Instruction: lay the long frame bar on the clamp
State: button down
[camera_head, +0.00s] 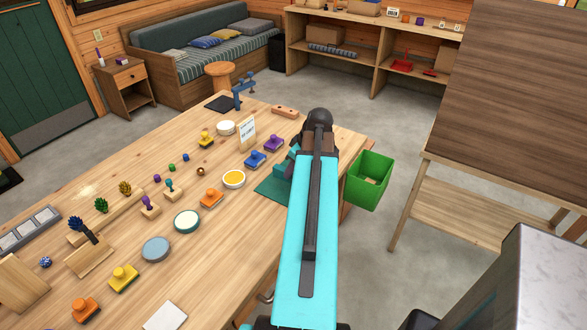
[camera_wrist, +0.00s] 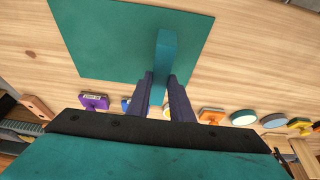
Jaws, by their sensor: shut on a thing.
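In the wrist view my gripper (camera_wrist: 159,80) is shut on a teal bar (camera_wrist: 163,50), which fits the long frame bar. It sticks out beyond the fingertips over a green mat (camera_wrist: 100,35); I cannot tell whether it touches the mat. In the head view my arm hides most of the gripper and bar, and the mat (camera_head: 270,191) shows beside them at the bench's right edge. A blue clamp-like stand (camera_head: 239,91) is at the bench's far end, beyond my gripper. It is not in the wrist view.
Stamps, round pads and a white card (camera_head: 247,132) stand on the wooden bench (camera_head: 110,225) left of my arm. A wooden-handled tool (camera_head: 284,111) lies near the far edge. A green bin (camera_head: 369,181) is right of the bench.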

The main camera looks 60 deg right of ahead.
jog(key=shift+w+d+f+p, duration=0.1)
jog(key=shift+w+d+p, duration=0.25)
jog(key=shift+d, duration=0.5)
jog(key=shift+w+d+f+p, duration=0.1)
jog(key=shift+w+d, duration=0.3)
jog(key=shift+d, duration=0.45)
jog(key=shift+f+p, duration=0.75)
jog(key=shift+f, duration=1)
jog(key=shift+f, duration=0.15)
jog(key=c, duration=1.6)
grip_release()
jog(key=shift+r, duration=0.2)
jog(key=shift+b+v, duration=1.3)
jog(key=shift+v, duration=4.7)
